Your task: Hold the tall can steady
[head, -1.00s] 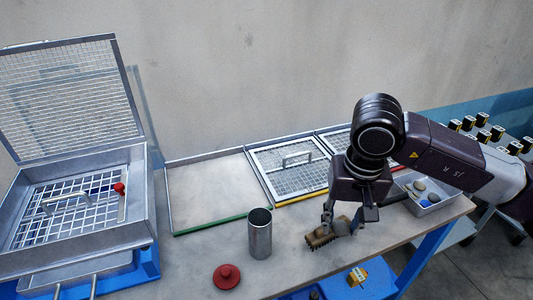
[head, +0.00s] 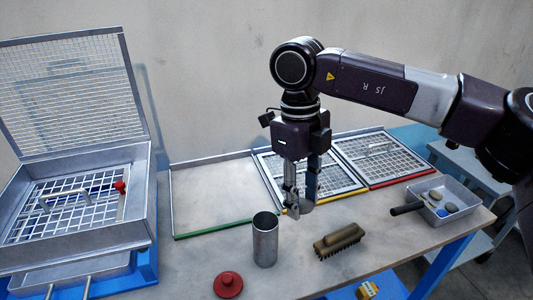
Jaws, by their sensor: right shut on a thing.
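The tall can (head: 265,240) is a grey metal cylinder with an open top. It stands upright on the table, left of the brush. My right gripper (head: 301,203) points down just right of and behind the can's rim, apart from it in the picture. It is shut on a small grey thing (head: 308,207) low between its fingers, too small to identify. My left gripper is not in view.
A brown brush (head: 338,241) lies right of the can, and a red knobbed lid (head: 228,285) lies in front. Sieve frames with green (head: 213,230), yellow and red (head: 400,181) edges lie behind. A tray of stones (head: 462,213) is at right; an open sieve box (head: 140,225) at left.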

